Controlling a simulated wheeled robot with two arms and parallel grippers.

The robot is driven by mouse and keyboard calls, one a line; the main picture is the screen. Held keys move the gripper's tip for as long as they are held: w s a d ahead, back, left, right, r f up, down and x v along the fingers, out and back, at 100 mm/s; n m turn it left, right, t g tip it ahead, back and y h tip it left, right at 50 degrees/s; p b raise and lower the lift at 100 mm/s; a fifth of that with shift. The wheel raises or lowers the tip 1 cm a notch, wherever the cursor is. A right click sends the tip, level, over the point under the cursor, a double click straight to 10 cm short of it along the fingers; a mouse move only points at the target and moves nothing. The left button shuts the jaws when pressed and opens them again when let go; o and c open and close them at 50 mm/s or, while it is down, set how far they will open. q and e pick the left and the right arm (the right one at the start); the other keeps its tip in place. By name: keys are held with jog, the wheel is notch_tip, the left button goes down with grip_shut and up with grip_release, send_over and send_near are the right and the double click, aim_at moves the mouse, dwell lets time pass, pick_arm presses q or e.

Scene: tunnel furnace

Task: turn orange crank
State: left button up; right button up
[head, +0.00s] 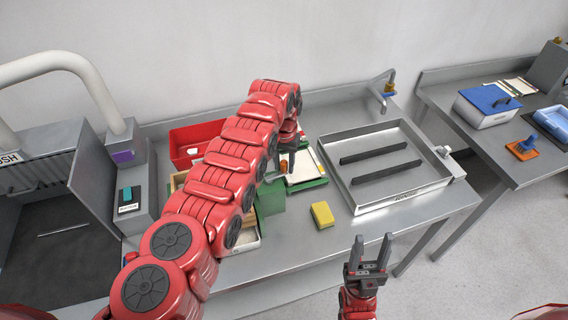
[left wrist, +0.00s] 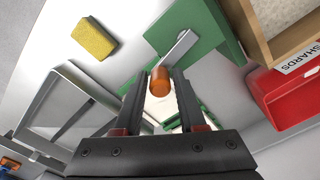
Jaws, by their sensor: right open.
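The orange crank knob (left wrist: 160,82) is a short cylinder at the end of a grey crank arm (left wrist: 178,48) on a green box-like device. In the left wrist view it lies between the fingertips of my left gripper (left wrist: 160,92), with the fingers apart on either side and gaps showing. In the head view the orange knob (head: 284,163) shows small under my left gripper (head: 291,150), partly hidden by my arm. The green device (head: 271,197) stands on the steel table. My right gripper (head: 370,250) is open and empty in front of the table's edge.
A yellow sponge (head: 322,214) lies right of the green device. A steel tray (head: 410,190) with two dark bars is to the right. The table's front strip is clear.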

aim_at(285, 173)
pick_arm(q)
grip_shut()
jog(key=shift+s+m+p, duration=0.25)
jog(key=shift+m+p, duration=0.3)
jog(key=shift+m, duration=0.05)
jog(key=shift+s+d+m, duration=0.15)
jog(key=shift+s+m, duration=0.1)
jog(key=shift+m, duration=0.35)
jog(key=shift+s+d+f+m+b, duration=0.1)
jog(key=shift+s+f+m+b, duration=0.25)
jog(key=shift+m, duration=0.45)
jog(key=shift+s+m+b, duration=0.35)
jog(key=shift+m+b, duration=0.35)
jog(key=shift+b, duration=0.25)
jog(key=shift+s+r+m+b, duration=0.15)
jog(key=shift+s+m+b, duration=0.2)
jog(key=shift+m+b, duration=0.6)
jog(key=shift+s+r+m+b, duration=0.15)
jog(key=shift+s+m+b, duration=0.1)
jog(key=shift+b, duration=0.25)
